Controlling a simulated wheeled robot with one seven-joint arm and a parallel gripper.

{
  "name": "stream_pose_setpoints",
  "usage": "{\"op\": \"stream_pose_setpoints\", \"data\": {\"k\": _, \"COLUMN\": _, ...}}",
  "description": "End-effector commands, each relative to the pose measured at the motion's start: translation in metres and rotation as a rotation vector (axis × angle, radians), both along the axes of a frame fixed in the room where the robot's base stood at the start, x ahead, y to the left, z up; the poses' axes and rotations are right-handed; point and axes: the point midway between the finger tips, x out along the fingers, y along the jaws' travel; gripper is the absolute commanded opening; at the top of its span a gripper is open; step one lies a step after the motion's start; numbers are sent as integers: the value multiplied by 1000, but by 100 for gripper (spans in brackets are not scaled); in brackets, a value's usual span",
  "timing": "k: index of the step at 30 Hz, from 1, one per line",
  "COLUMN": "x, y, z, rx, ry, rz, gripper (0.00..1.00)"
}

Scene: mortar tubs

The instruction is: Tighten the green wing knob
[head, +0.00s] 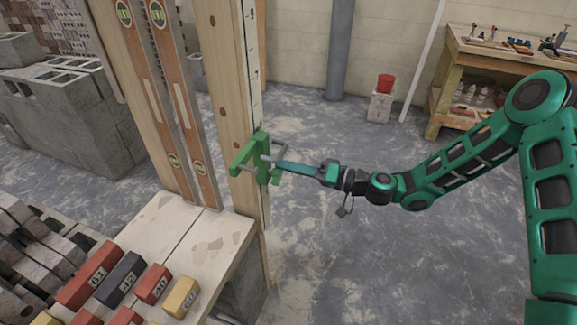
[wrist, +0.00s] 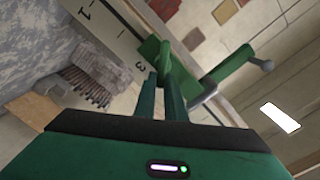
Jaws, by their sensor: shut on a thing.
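A green clamp (head: 242,155) sits on the upright wooden post (head: 232,95) that carries a measuring scale. It also shows in the wrist view (wrist: 236,64), with a grey rod and a round end. The green wing knob (wrist: 164,62) is in the middle of the wrist view, right at my fingertips. My gripper (head: 279,164) reaches the clamp from the right, its fingers roughly level. In the wrist view my gripper (wrist: 160,82) is shut on the wing knob, one finger on each side. In the head view the knob is hard to tell from the clamp and fingers.
A bench (head: 205,245) with numbered blocks (head: 120,280) stands at the lower left. Two spirit levels (head: 180,85) lean beside the post. A workbench (head: 510,55) stands far right.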

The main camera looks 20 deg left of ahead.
Motion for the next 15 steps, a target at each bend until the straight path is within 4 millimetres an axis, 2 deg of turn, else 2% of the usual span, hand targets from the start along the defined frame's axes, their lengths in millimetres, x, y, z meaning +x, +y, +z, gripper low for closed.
{"op": "stream_pose_setpoints", "data": {"k": 1, "x": 6, "y": -2, "z": -2, "rx": 3, "ry": 40, "rz": -11, "gripper": 0}}
{"op": "stream_pose_setpoints", "data": {"k": 15, "x": 11, "y": -3, "z": -11, "rx": 37, "ry": 452, "rz": -13, "gripper": 0}}
